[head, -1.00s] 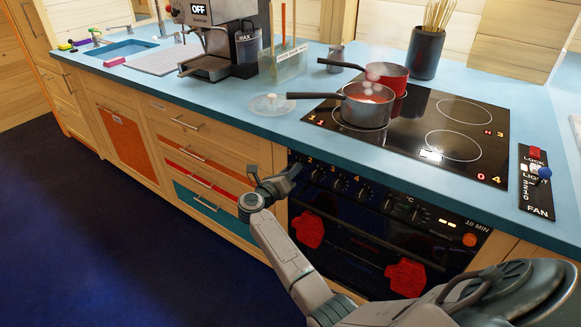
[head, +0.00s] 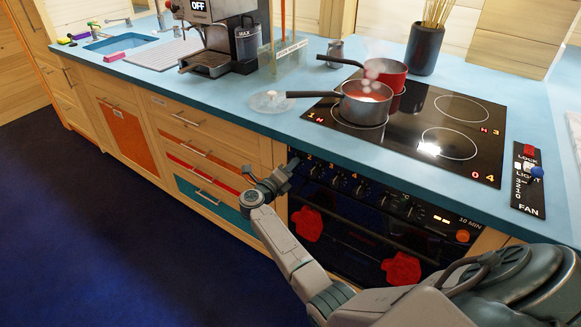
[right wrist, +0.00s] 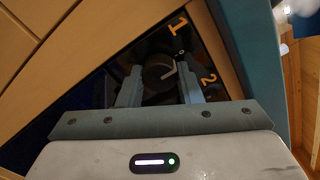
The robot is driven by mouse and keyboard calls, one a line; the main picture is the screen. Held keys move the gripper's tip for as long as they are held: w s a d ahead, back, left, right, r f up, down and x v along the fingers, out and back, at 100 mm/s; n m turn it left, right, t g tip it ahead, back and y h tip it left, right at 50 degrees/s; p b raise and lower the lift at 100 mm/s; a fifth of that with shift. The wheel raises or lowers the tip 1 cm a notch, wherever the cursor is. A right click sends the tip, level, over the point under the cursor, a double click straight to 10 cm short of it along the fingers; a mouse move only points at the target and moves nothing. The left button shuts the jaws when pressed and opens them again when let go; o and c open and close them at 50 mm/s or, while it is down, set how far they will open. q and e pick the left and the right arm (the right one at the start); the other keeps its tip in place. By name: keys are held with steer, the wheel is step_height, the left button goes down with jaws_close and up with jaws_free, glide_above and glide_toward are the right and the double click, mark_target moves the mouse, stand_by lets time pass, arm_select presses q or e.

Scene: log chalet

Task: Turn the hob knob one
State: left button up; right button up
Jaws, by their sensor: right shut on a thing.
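Hob knob one (right wrist: 160,73) is a dark round knob with a white mark on its face, on the black oven front beside the orange numeral 1. My right gripper (right wrist: 158,88) is shut on it, with one finger on each side of the knob. In the head view my right gripper (head: 286,170) reaches the left end of the row of knobs and hides knob one. The numeral 2 marks the neighbouring knob to the right. My left gripper is not in view.
A grey saucepan (head: 364,104) and a red pan (head: 390,75) stand on the black hob (head: 450,160), with steam above. A clear lid (head: 271,101) lies on the blue worktop. Red mitts (head: 402,268) hang on the oven front. Drawers (head: 205,172) stand to the left.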

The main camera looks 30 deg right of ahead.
steer(key=o, duration=1)
steer(key=shift+a, duration=0.15)
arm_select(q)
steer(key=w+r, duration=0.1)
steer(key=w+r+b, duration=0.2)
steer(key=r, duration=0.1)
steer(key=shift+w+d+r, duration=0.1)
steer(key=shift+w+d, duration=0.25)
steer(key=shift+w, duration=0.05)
arm_select(e)
steer(key=v, duration=1)
steer(key=shift+s+a, duration=0.15)
steer(key=shift+a, duration=0.1)
steer(key=shift+f, duration=0.1)
